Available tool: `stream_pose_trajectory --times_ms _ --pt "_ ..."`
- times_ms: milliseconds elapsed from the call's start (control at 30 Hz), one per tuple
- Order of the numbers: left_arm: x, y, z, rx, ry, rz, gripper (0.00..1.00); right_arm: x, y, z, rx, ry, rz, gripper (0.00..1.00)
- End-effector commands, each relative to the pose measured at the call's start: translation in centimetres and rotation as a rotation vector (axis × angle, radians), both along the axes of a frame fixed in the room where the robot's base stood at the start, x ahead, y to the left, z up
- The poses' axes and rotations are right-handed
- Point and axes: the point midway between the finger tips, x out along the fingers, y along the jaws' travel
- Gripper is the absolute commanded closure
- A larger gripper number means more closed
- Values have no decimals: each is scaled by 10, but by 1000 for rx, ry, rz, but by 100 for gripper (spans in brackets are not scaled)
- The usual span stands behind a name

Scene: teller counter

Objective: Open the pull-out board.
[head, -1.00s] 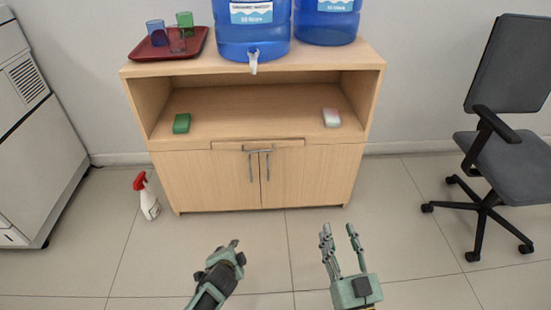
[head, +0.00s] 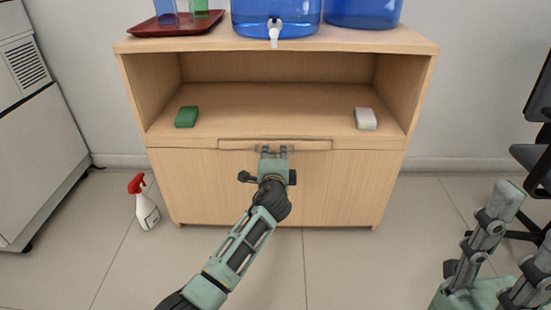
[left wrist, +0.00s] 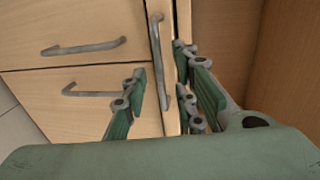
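The pull-out board (head: 228,145) is a thin wooden strip under the cabinet's open shelf. It looks shut in the head view and is partly covered by my gripper. Its grey bar handle (left wrist: 160,65) runs upright in the left wrist view. My left gripper (head: 272,151) is at the middle of the board's front. In the left wrist view my left gripper (left wrist: 158,88) is open, with the handle between its fingers; contact is not clear. My right gripper (head: 513,235) is at the lower right, fingers spread and empty, away from the cabinet.
Two door handles (left wrist: 84,47) sit beside the board handle. The shelf (head: 275,112) holds a green block (head: 187,117) and a white block (head: 365,118). Blue water containers (head: 277,18) and a red tray (head: 178,25) are on top. A spray bottle (head: 144,203) stands left; a chair (head: 540,155) is right.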

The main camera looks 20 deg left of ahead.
Motion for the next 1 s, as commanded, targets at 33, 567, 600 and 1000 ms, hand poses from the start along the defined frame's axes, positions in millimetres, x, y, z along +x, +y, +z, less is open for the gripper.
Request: stream_pose_trajectory --times_ms 33,567,600,1000 --pt "8 2 -5 0 -1 1 74 0 0 -2 0 -16 -1 60" --pt "25 7 -6 -2 0 -1 77 2 2 6 -4 -45 -3 60" --pt "25 7 -6 -2 0 -1 81 2 2 6 -4 -45 -3 60" --pt "25 7 -6 -3 1 -1 100 2 2 6 -4 -45 -3 60"
